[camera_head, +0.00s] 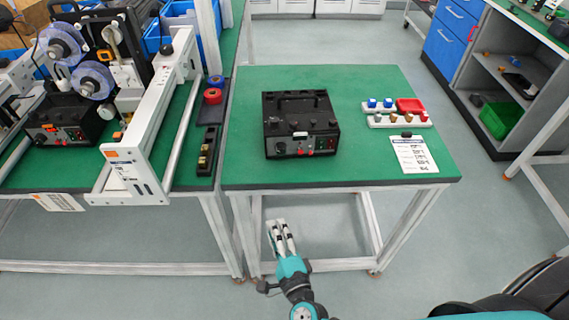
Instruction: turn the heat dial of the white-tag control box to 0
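A black control box (300,115) with a handle on top stands on the green table. A small white tag (300,134) shows on its front edge. A dark round dial (281,147) is at the front face's left, beside red knobs; its setting is too small to read. A second black box (62,120) with an orange tag stands on the left bench. My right gripper (279,222) is in front of the table's near edge, apart from the box. Its two fingers lie close together in this view; I cannot tell whether they are open. My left gripper is not in view.
A printed sheet (414,155) and a white tray (378,122) with small blocks lie right of the box. A white frame (153,125) stands on the left bench (187,180). The table's front strip (345,175) is clear.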

